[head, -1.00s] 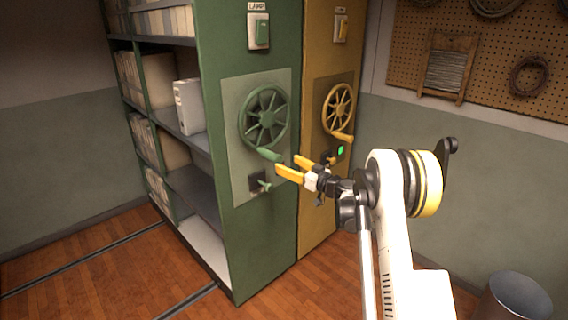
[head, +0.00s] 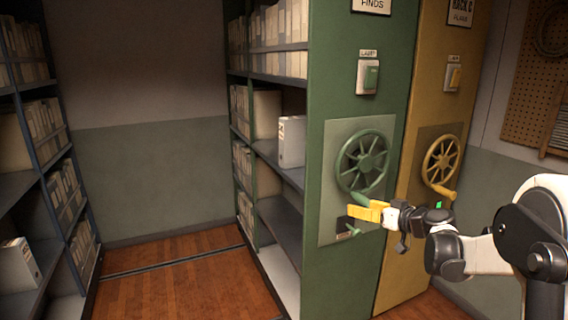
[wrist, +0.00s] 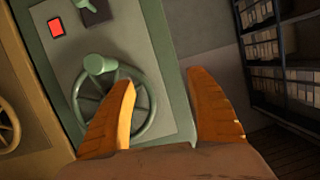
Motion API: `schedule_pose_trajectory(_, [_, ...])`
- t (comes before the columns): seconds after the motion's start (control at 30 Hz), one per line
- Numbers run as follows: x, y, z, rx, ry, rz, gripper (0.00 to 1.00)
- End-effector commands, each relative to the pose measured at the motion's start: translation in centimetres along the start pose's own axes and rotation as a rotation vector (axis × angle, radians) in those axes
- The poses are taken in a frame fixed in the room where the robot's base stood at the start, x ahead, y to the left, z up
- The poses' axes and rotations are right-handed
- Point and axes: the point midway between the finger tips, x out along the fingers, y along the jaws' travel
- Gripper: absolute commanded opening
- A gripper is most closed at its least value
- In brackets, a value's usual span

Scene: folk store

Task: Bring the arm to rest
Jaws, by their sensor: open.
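My gripper (head: 368,211) has yellow-orange fingers and is in front of the green shelf unit's end panel, near the lower part of the green handwheel (head: 364,162). In the wrist view my gripper (wrist: 165,110) has its two fingers spread wide with nothing held between them. The green handwheel (wrist: 140,104) shows partly behind the left finger, with its knob (wrist: 98,64) beside that finger. I cannot tell whether the finger touches the wheel. My white and black arm reaches in from the right in the head view.
A yellow shelf unit with its own handwheel (head: 441,160) stands right of the green one. A small green lever (head: 350,230) sits below the green wheel. A red light (wrist: 56,28) shows in the wrist view. Open floor (head: 180,280) lies between the green unit and dark shelves (head: 50,180).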

Motion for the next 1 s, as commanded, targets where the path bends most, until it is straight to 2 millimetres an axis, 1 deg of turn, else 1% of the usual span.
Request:
schedule_pose_trajectory(0.03, [-1.3, -2.8, -0.5, 0.013, -0.051, -0.007, 0.65])
schedule_pose_trajectory(0.1, [-3.2, -6.1, -0.6, 0.039, -0.127, -0.004, 0.65])
schedule_pose_trajectory(0.17, [-5.0, -8.8, -0.4, 0.059, -0.191, 0.005, 0.65])
schedule_pose_trajectory(0.2, [-6.4, -10.6, -0.1, 0.072, -0.232, 0.014, 0.65])
schedule_pose_trajectory(0.27, [-8.6, -13.0, 0.6, 0.090, -0.292, 0.032, 0.65])
schedule_pose_trajectory(0.3, [-10.2, -14.6, 1.3, 0.101, -0.331, 0.047, 0.65])
schedule_pose_trajectory(0.37, [-12.6, -16.7, 2.4, 0.116, -0.386, 0.076, 0.65])
schedule_pose_trajectory(0.4, [-14.3, -17.9, 3.2, 0.125, -0.420, 0.099, 0.65])
schedule_pose_trajectory(0.47, [-16.9, -19.7, 4.6, 0.136, -0.468, 0.135, 0.65])
schedule_pose_trajectory(0.5, [-18.6, -20.6, 5.7, 0.144, -0.498, 0.163, 0.65])
schedule_pose_trajectory(0.57, [-21.2, -21.9, 7.4, 0.153, -0.538, 0.208, 0.65])
schedule_pose_trajectory(0.6, [-22.9, -22.6, 8.6, 0.158, -0.561, 0.239, 0.65])
schedule_pose_trajectory(0.7, [-26.5, -23.6, 11.3, 0.167, -0.603, 0.315, 0.65])
schedule_pose_trajectory(0.8, [-29.1, -24.1, 13.5, 0.171, -0.626, 0.379, 0.65])
schedule_pose_trajectory(0.9, [-30.7, -24.1, 14.9, 0.173, -0.637, 0.422, 0.65])
schedule_pose_trajectory(1.0, [-31.4, -24.1, 15.5, 0.175, -0.640, 0.444, 0.65])
